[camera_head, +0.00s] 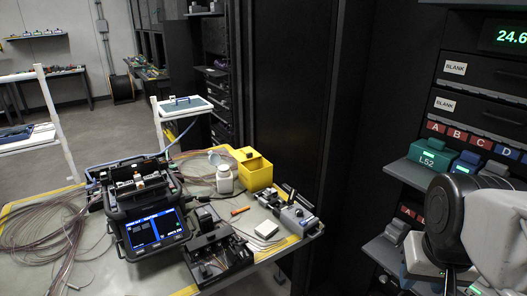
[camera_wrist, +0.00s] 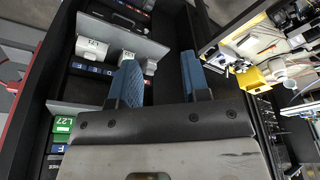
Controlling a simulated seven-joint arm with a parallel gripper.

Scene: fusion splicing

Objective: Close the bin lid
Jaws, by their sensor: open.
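A small yellow bin (camera_head: 256,176) stands at the back right of the workbench, beside a white bottle. A dark patch shows at its top. It is too small to tell how its lid sits. The yellow bin also shows in the wrist view at the right (camera_wrist: 251,79). My gripper (camera_wrist: 159,62) is open, with two blue fingers apart and nothing between them. It is well away from the bin, in front of dark rack shelves. In the head view my arm is at the lower right and the fingers do not show.
The workbench holds a black splicer (camera_head: 150,222) with a lit screen, a black tool (camera_head: 218,252), a white bottle (camera_head: 224,179) and loose fibre cables (camera_head: 45,235). A rack with a teal box (camera_head: 431,158) stands at right. A dark cabinet (camera_head: 290,100) rises behind the bench.

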